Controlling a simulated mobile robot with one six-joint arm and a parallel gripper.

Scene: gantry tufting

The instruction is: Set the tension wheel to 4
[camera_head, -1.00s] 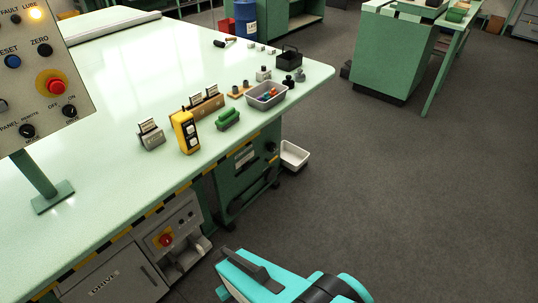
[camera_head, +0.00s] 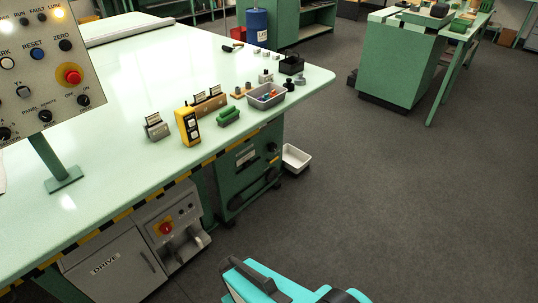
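I cannot make out a wheel marked for tension or any number scale. A green unit (camera_head: 247,165) under the table's right end carries dark round knobs and a dark lever-like part, too small to read. A grey control panel (camera_head: 40,75) at the upper left has several black knobs, a blue RESET button (camera_head: 37,54) and a red stop button (camera_head: 72,75). Part of my teal arm shows at the bottom middle, over the floor and apart from the table. My gripper's fingertips do not show, so I cannot see what it holds.
The pale green table (camera_head: 110,120) bears a yellow control box (camera_head: 188,127), a grey bin (camera_head: 267,96) and small items. A grey DRIVE cabinet (camera_head: 115,268) stands under it. A white tray (camera_head: 296,158) sits beyond the green unit. The floor (camera_head: 400,200) to the right is clear.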

